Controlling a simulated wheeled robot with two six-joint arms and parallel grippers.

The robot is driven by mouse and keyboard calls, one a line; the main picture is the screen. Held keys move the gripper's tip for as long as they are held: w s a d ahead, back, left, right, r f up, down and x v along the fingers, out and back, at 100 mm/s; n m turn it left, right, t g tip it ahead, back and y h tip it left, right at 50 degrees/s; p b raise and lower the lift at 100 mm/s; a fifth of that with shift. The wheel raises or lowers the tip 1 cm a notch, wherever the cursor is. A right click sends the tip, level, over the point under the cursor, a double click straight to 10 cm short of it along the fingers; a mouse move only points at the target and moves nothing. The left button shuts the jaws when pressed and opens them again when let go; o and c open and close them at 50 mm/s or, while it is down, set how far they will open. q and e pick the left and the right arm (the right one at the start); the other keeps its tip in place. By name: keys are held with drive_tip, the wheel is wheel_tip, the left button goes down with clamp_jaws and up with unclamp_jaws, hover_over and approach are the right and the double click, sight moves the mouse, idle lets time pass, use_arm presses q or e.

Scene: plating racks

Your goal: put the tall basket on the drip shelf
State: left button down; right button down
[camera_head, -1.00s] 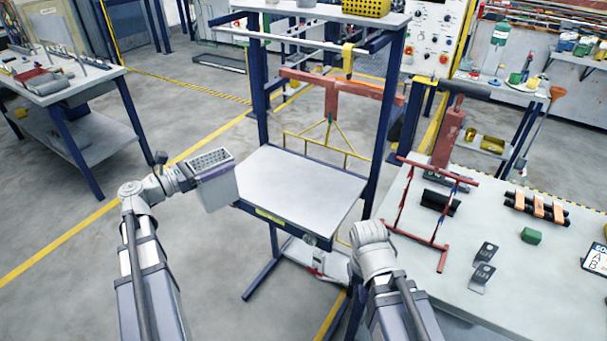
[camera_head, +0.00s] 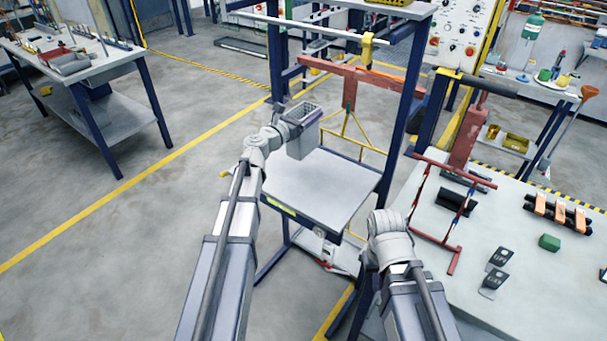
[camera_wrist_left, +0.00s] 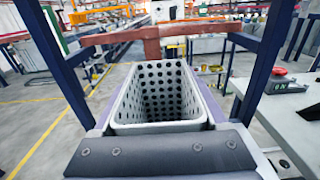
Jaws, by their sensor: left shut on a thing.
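The tall basket (camera_head: 304,142) is a grey, perforated, open-topped box. My left gripper (camera_head: 287,121) is shut on it and holds it roughly upright. In the left wrist view the basket (camera_wrist_left: 160,128) is empty, with a dark gripper pad (camera_wrist_left: 160,153) against its near side. The flat grey shelf (camera_head: 315,190) in the blue rack, with a yellow label on its front edge, appears to be the drip shelf. The basket overlaps its back left part in the head view; I see no clear contact. My right arm's wrist shows, but its gripper is hidden.
Blue rack posts (camera_head: 401,110) flank the shelf. A red crossbar (camera_head: 362,78) and a yellow hanging frame (camera_head: 352,138) are behind it. A workbench (camera_head: 520,270) with a red frame (camera_head: 446,212) stands at right. The shelf's visible top is clear.

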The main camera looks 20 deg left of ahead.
sight(307, 140)
use_arm(q)
drive_tip(key=shift+w+d, duration=0.15)
wheel_tip(307, 140, down, 10)
drive_tip(key=b, duration=1)
drive_tip(key=shift+f, duration=0.15)
